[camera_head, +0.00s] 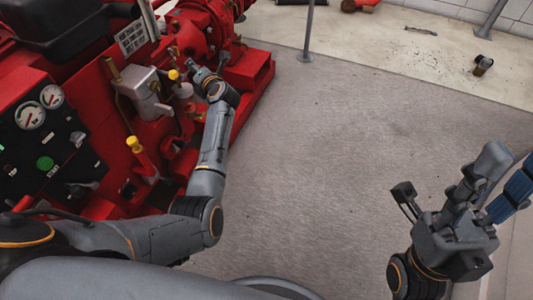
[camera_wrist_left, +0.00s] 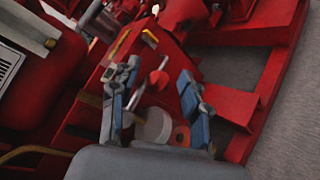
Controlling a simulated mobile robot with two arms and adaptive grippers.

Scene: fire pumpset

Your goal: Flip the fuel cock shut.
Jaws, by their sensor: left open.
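The red pumpset (camera_head: 235,75) fills the left of the head view. My left gripper (camera_head: 192,70) is up against its side, close to a small yellow-capped fitting and a pale round part (camera_head: 183,90). In the left wrist view my left gripper (camera_wrist_left: 158,76) is open, its two blue-grey fingers spread. A thin metal lever (camera_wrist_left: 147,84) with a reddish end lies between the fingers, above a pale round cap (camera_wrist_left: 155,124). It looks like the fuel cock handle, but I cannot be sure, nor tell whether a finger touches it. My right gripper (camera_head: 440,182) is open and empty, away from the pumpset.
A panel with gauges (camera_head: 30,114) and a green button is at the left. A grey box (camera_head: 145,90) and a yellow-topped fitting (camera_head: 134,144) stick out near my left arm. The concrete floor (camera_head: 320,150) to the right is clear. A post (camera_head: 307,35) stands behind.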

